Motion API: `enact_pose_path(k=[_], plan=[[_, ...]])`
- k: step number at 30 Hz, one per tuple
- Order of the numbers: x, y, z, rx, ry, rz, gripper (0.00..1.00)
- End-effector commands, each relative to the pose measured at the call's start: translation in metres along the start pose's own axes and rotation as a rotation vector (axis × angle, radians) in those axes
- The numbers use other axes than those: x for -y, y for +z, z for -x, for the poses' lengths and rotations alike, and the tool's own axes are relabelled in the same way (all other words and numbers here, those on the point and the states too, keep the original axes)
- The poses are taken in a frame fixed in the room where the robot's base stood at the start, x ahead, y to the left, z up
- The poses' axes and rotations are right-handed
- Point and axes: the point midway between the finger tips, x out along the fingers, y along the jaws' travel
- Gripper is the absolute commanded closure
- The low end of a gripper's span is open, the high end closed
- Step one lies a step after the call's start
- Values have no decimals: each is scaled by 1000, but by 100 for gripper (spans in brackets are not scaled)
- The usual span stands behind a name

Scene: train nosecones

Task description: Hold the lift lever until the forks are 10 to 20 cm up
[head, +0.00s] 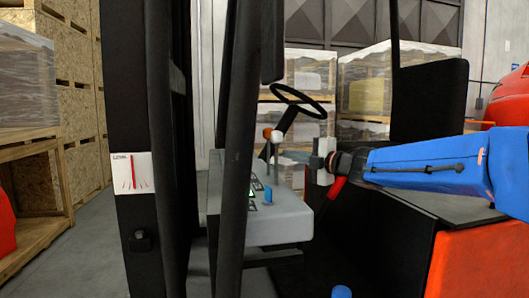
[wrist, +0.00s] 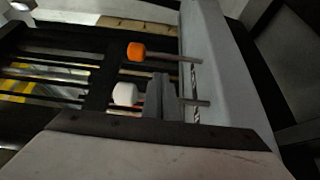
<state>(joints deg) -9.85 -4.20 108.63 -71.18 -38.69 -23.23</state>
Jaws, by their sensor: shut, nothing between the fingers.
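Two levers rise from the grey console (head: 285,222) in the forklift cab. In the wrist view one has an orange knob (wrist: 135,51) and the other a white knob (wrist: 125,94). An orange knob (head: 276,136) also shows in the head view. I cannot tell which one is the lift lever. My gripper (head: 320,165) is right of the levers in the head view. Its shut fingers (wrist: 162,96) cover part of the white-knobbed lever's stem in the wrist view; whether they touch it is unclear. The forks are not recognisable in either view.
Dark mast posts (head: 240,150) stand in front of the cab at left. A white card with a red mark (head: 133,173) is on one post. The steering wheel (head: 297,100) is behind the levers. Wooden crates (head: 80,110) line the left.

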Motion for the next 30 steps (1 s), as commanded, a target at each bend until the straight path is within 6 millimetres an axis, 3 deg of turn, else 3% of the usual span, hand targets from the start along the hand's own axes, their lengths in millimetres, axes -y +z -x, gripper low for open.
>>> enact_pose_path(k=[14, 30], plan=[[1, -1, -6, -9, -1, 6, 100], [1, -2, -83, -10, -1, 6, 100]])
